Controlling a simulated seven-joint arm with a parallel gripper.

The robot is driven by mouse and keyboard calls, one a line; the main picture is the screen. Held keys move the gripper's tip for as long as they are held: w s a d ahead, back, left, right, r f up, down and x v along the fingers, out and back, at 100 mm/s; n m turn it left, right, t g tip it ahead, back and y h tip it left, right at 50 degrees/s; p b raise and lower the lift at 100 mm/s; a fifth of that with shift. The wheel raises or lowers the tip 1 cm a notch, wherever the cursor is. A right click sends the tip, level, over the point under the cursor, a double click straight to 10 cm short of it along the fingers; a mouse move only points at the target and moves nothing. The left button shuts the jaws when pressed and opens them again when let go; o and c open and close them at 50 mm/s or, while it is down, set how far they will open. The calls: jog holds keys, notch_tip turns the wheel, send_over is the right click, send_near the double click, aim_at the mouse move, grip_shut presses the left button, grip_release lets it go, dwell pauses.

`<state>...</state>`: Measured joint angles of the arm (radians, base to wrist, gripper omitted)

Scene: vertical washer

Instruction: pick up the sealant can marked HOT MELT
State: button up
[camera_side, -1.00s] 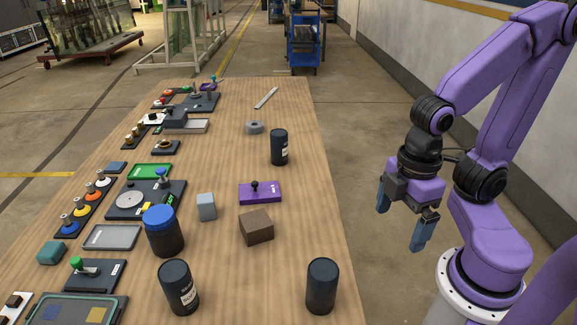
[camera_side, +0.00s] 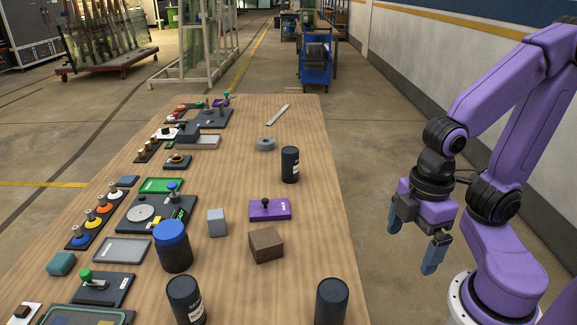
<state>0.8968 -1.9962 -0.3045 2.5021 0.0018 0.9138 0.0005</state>
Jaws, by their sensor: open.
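Several dark cylindrical cans stand upright on the wooden table. One dark can (camera_side: 290,165) with a small white label stands at the back right. Another dark can (camera_side: 185,300) with a white label stands at the front, cut by the lower edge. A third dark can (camera_side: 331,303) stands at the front right with no label showing. The label text is too small to read, so I cannot tell which is HOT MELT. My gripper (camera_side: 413,245) is open and empty, off the table's right edge, apart from all cans.
A dark jar with a blue lid (camera_side: 173,247), a brown block (camera_side: 266,245), a grey block (camera_side: 217,222), a purple switch plate (camera_side: 269,209) and a grey ring (camera_side: 265,144) stand mid-table. Panels and trays (camera_side: 122,250) fill the left side. The right strip of the table (camera_side: 318,220) is clear.

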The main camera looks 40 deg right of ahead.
jog(key=shift+c, duration=0.7)
jog(key=n+t+h, duration=0.7)
jog(key=n+h, duration=0.3)
jog(key=h, duration=0.7)
send_near(287, 156)
jog(key=shift+s+a+r, duration=0.2)
jog(key=shift+s+a, duration=0.75)
jog(key=shift+a, duration=0.25)
jog(key=shift+w+d+f, duration=0.15)
jog(key=shift+w+d, duration=0.2)
jog(key=shift+d, duration=0.15)
jog(key=x, duration=1.1)
jog(key=shift+w, duration=0.25)
jog(key=shift+f+x, duration=0.15)
jog(key=shift+x, duration=1.2)
jog(key=shift+f+x, duration=0.2)
jog(key=shift+x, duration=1.15)
